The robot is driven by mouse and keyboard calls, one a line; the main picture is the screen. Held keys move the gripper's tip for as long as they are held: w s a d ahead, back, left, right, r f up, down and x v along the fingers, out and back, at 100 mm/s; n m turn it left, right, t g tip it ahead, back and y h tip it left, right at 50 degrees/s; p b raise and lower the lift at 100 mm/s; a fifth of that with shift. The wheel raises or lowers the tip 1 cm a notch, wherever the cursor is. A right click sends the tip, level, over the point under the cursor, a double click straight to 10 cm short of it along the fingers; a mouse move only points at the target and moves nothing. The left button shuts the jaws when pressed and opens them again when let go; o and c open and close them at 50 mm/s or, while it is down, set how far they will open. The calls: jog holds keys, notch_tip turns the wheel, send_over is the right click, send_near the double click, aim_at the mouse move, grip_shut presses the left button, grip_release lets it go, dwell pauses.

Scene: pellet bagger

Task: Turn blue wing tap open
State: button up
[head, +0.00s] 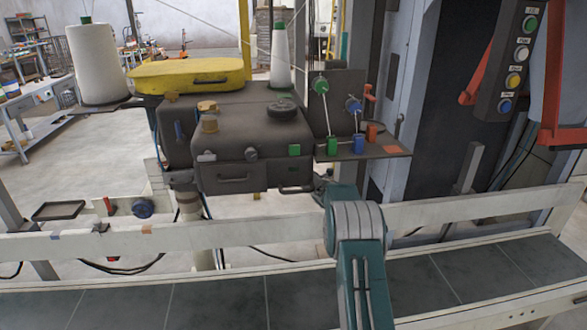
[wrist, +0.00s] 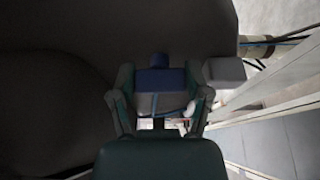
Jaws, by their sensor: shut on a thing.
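The blue wing tap (wrist: 160,79) shows in the wrist view as a dark blue block with a small rounded part beyond it. My gripper (wrist: 160,100) has a finger on each side of it and is shut on it. The exact contact is dim and hard to see. In the head view my gripper (head: 321,186) is at the lower right front of the dark sewing head (head: 240,150), partly hidden by my arm. I cannot make out the tap there. How far the tap is turned cannot be told.
A light grey block (wrist: 224,73) sits close to the right of my gripper. A pale rail (head: 455,208) and dark conveyor (head: 220,305) run across in front. A plate with small green, blue and orange blocks (head: 372,132) juts out above my gripper.

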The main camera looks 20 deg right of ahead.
jog(key=shift+a+f, duration=0.25)
jog(key=o, duration=1.2)
jog(key=shift+c, duration=0.2)
jog(key=shift+r, duration=0.1)
jog(key=shift+d+r, duration=0.1)
jog(key=s+d, duration=0.1)
jog(key=s, duration=1)
jog(key=shift+s, duration=0.4)
jog(key=shift+d, duration=0.1)
